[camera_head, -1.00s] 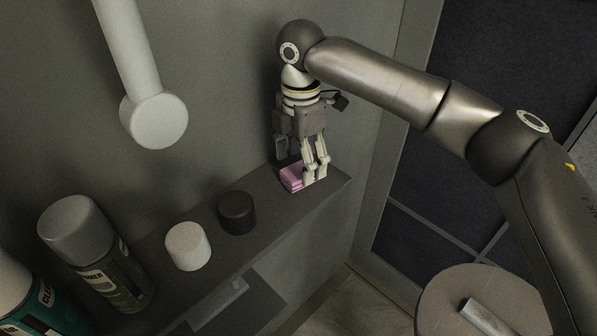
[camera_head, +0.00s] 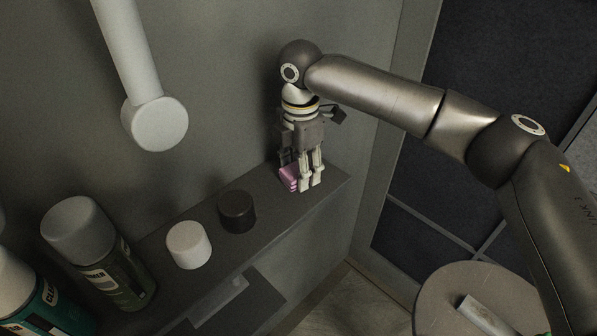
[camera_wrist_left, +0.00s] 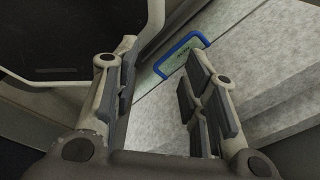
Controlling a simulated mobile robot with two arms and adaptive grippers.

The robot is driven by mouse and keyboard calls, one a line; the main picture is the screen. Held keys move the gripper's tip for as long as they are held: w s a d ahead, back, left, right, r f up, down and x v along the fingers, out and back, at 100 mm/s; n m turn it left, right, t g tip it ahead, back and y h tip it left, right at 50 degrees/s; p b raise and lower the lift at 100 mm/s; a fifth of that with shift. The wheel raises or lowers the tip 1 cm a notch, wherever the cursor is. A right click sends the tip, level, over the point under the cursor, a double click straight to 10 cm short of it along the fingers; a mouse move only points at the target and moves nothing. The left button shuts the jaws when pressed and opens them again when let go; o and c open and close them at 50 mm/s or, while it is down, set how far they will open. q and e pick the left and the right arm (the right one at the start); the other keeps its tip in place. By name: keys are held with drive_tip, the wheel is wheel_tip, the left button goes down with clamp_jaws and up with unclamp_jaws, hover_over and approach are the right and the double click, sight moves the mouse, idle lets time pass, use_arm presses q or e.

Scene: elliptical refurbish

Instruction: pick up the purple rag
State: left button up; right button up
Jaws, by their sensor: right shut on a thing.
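The purple rag (camera_head: 289,178) is a small folded pink-purple stack on the dark shelf, near its right end, in the head view. My right gripper (camera_head: 304,186) points down over it and is shut on it; its fingers hide part of the rag. The rag still appears to be at shelf level. My left gripper (camera_wrist_left: 160,95) shows in the left wrist view with its fingers apart and nothing between them. It is away from the rag.
The shelf (camera_head: 262,231) also holds a black cap-like cylinder (camera_head: 237,212), a white one (camera_head: 188,245) and spray cans (camera_head: 98,250) at the left. A white pipe (camera_head: 143,75) hangs above. A round stool-like top (camera_head: 440,300) stands lower right. A blue handle-like frame (camera_wrist_left: 185,48) lies beyond my left fingers.

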drive_tip(key=shift+r, duration=0.15)
drive_tip(key=shift+r, duration=0.25)
wheel_tip(320, 180, up, 2)
drive_tip(key=shift+a+r+b, duration=0.1)
drive_tip(key=shift+r+b, duration=0.1)
drive_tip(key=shift+b, duration=0.6)
drive_tip(key=s+a+r+b, duration=0.2)
drive_tip(key=s+a+r, duration=0.5)
drive_tip(key=s+r, duration=0.2)
drive_tip(key=s, duration=0.2)
drive_tip(key=shift+s+a+r, duration=0.25)
drive_tip(key=shift+s+r, duration=0.1)
drive_tip(key=shift+r, duration=0.05)
